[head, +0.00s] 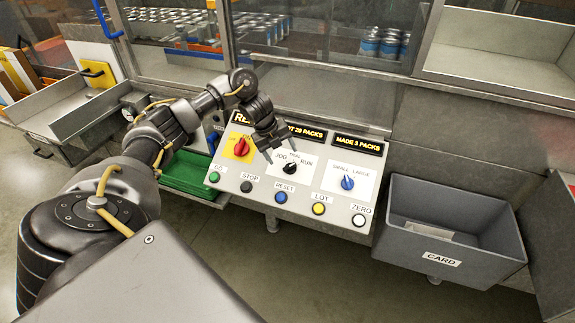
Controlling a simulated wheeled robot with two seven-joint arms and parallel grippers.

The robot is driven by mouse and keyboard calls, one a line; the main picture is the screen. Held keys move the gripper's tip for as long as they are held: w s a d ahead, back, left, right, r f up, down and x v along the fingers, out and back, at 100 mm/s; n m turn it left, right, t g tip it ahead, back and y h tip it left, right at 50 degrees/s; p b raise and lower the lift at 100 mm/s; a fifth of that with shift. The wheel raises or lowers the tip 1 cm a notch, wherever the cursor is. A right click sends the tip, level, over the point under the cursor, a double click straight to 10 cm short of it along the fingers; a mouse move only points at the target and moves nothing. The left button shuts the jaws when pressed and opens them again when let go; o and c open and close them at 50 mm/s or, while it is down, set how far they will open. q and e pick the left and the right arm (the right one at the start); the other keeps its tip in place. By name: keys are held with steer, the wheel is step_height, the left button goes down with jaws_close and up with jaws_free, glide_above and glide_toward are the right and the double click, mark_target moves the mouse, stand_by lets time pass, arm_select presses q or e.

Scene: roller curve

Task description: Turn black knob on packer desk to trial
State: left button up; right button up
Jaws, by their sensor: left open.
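The packer desk (240,187) is a pale sloped panel with knobs, buttons and displays. The black knob (290,168) sits on a white plate in its middle, with labels JOG at left, RUN at right and a partly hidden, small label between them at the top. I cannot tell for sure which label the knob points at. My left gripper (282,154) comes in from the upper left and hangs just above and beside the black knob, its fingers apart and empty. I cannot tell whether a fingertip touches the knob. My right gripper does not show.
A red knob on a yellow plate (241,156) is left of the black knob, and a blue knob (347,183) is right. Several buttons line the front edge, including a blue one (281,197). A grey CARD bin (478,262) stands at right, a green crate (187,173) at left.

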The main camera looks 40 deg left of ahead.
mark_target(288, 166)
arm_select(q)
steer(key=x, duration=0.6)
steer(key=shift+w+d+f+p, duration=0.1)
steer(key=shift+w+f+p, duration=0.1)
steer(key=shift+f+p, duration=0.2)
steer(key=c, duration=1)
steer(key=shift+r, duration=0.1)
steer(key=n+p, duration=0.1)
steer(key=n, duration=0.1)
steer(key=n+t+p, duration=0.1)
steer(key=n, duration=0.1)
steer(key=shift+s+t+h, duration=0.2)
steer(key=shift+t+h, duration=0.1)
steer(key=shift+n+t+p, duration=0.8)
steer(key=shift+n+p, duration=0.4)
steer(key=shift+n, duration=0.9)
